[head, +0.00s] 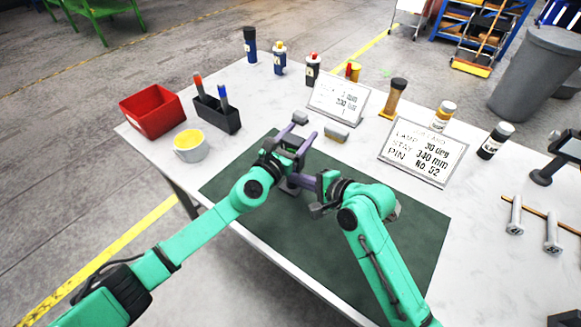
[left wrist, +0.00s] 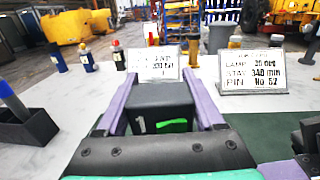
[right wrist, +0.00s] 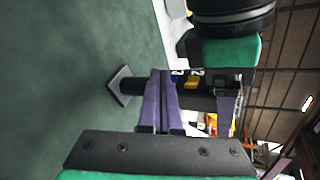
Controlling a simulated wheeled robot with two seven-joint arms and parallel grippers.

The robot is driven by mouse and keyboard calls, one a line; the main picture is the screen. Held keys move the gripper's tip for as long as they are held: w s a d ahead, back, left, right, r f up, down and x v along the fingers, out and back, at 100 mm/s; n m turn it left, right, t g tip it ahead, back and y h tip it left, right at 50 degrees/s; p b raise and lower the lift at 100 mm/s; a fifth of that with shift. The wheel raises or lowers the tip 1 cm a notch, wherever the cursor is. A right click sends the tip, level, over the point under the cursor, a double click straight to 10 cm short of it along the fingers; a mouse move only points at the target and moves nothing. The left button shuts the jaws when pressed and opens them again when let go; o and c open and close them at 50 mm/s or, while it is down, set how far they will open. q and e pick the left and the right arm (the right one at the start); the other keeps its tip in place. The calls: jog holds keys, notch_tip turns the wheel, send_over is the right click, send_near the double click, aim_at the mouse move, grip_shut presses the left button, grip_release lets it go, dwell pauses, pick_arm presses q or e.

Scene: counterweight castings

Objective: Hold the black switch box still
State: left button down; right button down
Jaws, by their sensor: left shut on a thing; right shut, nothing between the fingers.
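The black switch box (left wrist: 160,100) sits between the purple fingers of my left gripper (head: 296,140). The left wrist view shows a white mark and a green strip on its near face. In the head view the box is mostly hidden by the gripper. My right gripper (head: 299,181) is shut and empty, just below and to the right of the left one. In the right wrist view, its closed fingers (right wrist: 160,100) are in front of a dark post with a diamond-shaped foot (right wrist: 119,86) on the green mat; whether they touch the post I cannot tell.
The green mat (head: 400,240) lies under both arms. Two sign plates (head: 338,98) (head: 423,151) stand behind. A red bin (head: 152,110), a black pen holder (head: 217,115) and a yellow-filled cup (head: 190,147) are at left. Several bottles line the back; metal pins (head: 515,215) lie at right.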

jog(key=shift+w, duration=0.1)
dwell(0.5)
jog(key=shift+w+a, duration=0.1)
jog(key=shift+w, duration=0.25)
jog(key=shift+w, duration=0.5)
dwell(0.4)
jog(key=shift+w, duration=0.1)
dwell(0.5)
jog(key=shift+s+d, duration=0.2)
jog(key=shift+s, duration=0.7)
